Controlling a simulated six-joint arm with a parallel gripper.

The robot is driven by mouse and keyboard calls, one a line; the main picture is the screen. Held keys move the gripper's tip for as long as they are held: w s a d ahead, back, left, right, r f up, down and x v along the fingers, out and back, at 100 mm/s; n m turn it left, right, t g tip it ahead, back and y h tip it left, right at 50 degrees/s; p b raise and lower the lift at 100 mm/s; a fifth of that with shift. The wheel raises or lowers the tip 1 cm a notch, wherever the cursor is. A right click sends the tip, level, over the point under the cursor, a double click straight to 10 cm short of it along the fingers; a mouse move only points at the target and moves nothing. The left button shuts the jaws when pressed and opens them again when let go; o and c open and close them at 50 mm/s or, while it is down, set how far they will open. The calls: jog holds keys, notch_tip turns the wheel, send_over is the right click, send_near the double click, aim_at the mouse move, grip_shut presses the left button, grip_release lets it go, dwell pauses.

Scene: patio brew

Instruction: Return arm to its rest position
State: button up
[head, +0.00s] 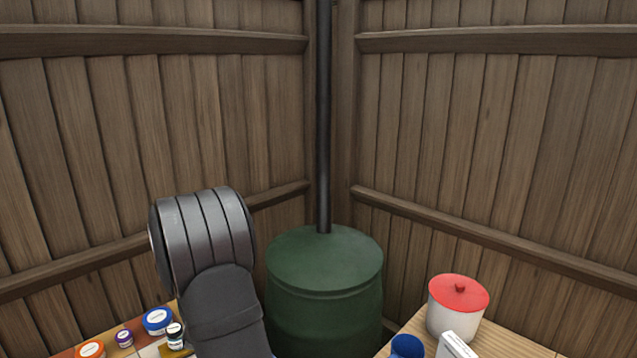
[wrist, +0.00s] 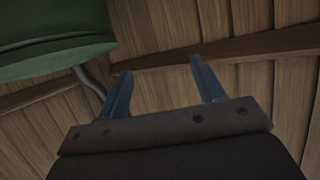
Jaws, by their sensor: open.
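My gripper (wrist: 157,78) shows in the wrist view with its two blue-grey fingers spread apart and nothing between them. Behind the fingers there is only the wooden fence. In the head view my dark grey arm rises at the lower left, bent at a thick ribbed joint. The gripper itself cannot be seen in the head view.
A green barrel (head: 325,285) with a black pipe (head: 323,120) stands in the fence corner; it also shows in the wrist view (wrist: 50,35). Several small jars, including a blue-lidded one (head: 158,321), sit lower left. A red-lidded white pot (head: 455,310), blue object (head: 407,346) and white box (head: 456,345) are on the right wooden table (head: 510,341).

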jog(key=s+a+f+h, duration=0.1)
jog(key=a+f, duration=0.3)
jog(key=a, duration=0.2)
jog(key=shift+f+m, duration=0.25)
jog(key=shift+m, duration=0.15)
